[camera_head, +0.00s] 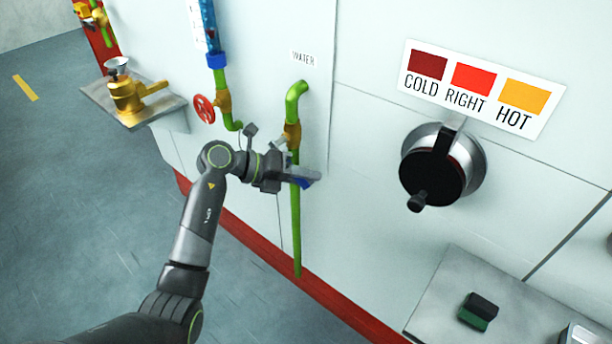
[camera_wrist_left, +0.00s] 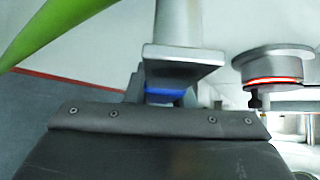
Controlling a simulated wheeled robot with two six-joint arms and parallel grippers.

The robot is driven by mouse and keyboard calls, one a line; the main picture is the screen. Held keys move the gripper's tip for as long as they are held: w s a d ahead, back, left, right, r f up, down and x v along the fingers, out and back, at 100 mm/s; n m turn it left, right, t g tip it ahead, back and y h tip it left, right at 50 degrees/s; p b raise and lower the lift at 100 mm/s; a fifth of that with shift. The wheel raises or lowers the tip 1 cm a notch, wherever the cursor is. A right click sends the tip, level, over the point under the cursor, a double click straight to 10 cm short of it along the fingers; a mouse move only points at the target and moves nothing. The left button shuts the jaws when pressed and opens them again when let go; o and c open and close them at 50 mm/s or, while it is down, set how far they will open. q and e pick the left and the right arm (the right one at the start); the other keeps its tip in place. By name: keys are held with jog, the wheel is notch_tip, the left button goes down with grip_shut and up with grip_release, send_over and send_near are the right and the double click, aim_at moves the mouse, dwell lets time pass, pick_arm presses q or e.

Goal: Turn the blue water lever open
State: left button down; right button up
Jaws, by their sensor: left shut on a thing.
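The blue water lever (camera_head: 304,183) is on the green vertical pipe below the WATER label, by a brass valve body (camera_head: 292,135). My left gripper (camera_head: 300,175) is at the lever, and its jaws are shut on it. Only a small blue part shows past the fingers; the rest of the lever is hidden. In the left wrist view a blue strip of the lever (camera_wrist_left: 166,92) shows just below a grey finger. The green pipe (camera_wrist_left: 45,30) crosses the upper left there. My right gripper is in neither view.
A red handwheel (camera_head: 204,108) is on a pipe to the left. A black round dial (camera_head: 433,175) sticks out of the wall at the right. A shelf with a brass pot (camera_head: 126,95) is at the far left. A grey ledge (camera_head: 450,290) is at lower right.

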pick_arm(q)
jog(key=c, duration=1.2)
grip_release()
jog(key=shift+c, duration=0.2)
jog(key=b+v, duration=0.1)
jog(key=v, duration=1.6)
jog(key=shift+a+b, duration=0.2)
jog(key=shift+b, duration=0.1)
jog(key=shift+c, duration=0.2)
